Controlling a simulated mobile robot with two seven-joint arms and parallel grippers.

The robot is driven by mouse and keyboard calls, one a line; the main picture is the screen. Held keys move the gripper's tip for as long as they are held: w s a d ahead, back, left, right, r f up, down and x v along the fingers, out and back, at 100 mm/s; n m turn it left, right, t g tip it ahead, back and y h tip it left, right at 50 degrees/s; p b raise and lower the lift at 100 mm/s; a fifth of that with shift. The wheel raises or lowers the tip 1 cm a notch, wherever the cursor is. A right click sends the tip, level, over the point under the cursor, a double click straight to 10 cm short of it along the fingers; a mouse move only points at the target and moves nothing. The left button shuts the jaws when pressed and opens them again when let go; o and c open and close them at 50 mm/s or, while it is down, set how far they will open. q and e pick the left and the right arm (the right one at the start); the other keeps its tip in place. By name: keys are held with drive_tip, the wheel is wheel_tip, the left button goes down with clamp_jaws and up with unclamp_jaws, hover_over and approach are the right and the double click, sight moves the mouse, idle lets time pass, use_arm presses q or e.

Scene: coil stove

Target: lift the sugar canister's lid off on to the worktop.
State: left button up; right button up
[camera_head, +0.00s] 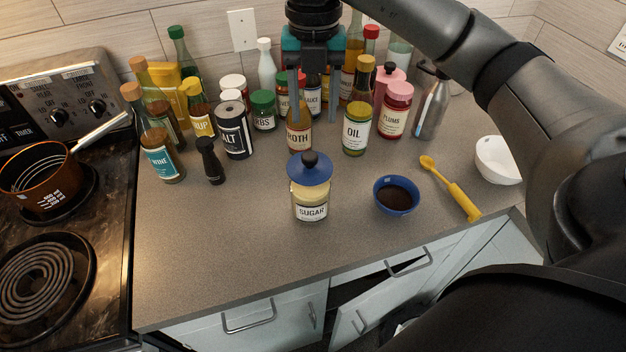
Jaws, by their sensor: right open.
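The sugar canister (311,203) stands upright on the worktop (240,240), toward its front middle. It is cream coloured with a white SUGAR label. Its blue lid (309,172) with a dark round knob sits on top. My right gripper (313,112) is open, pointing down behind and above the lid, in front of the back row of bottles. It appears empty, with its fingers apart and clear of the lid. My left gripper is not in view.
A blue bowl (396,195) of dark contents stands right of the canister, then a yellow spoon (452,190) and a white bowl (497,160). Bottles and jars crowd the back. The stove (60,240) is at left. The worktop left of the canister is clear.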

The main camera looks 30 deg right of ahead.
hover_over(313, 180)
drive_tip(key=f, duration=0.8)
drive_tip(key=shift+w+d+f, duration=0.2)
drive_tip(key=shift+w+f, duration=0.05)
drive_tip(key=shift+f, duration=0.15)
drive_tip(key=shift+s+a+f, duration=0.1)
drive_tip(key=shift+f, duration=1.25)
drive_tip(key=shift+s+a+f, duration=0.1)
drive_tip(key=shift+f, duration=1.25)
clamp_jaws()
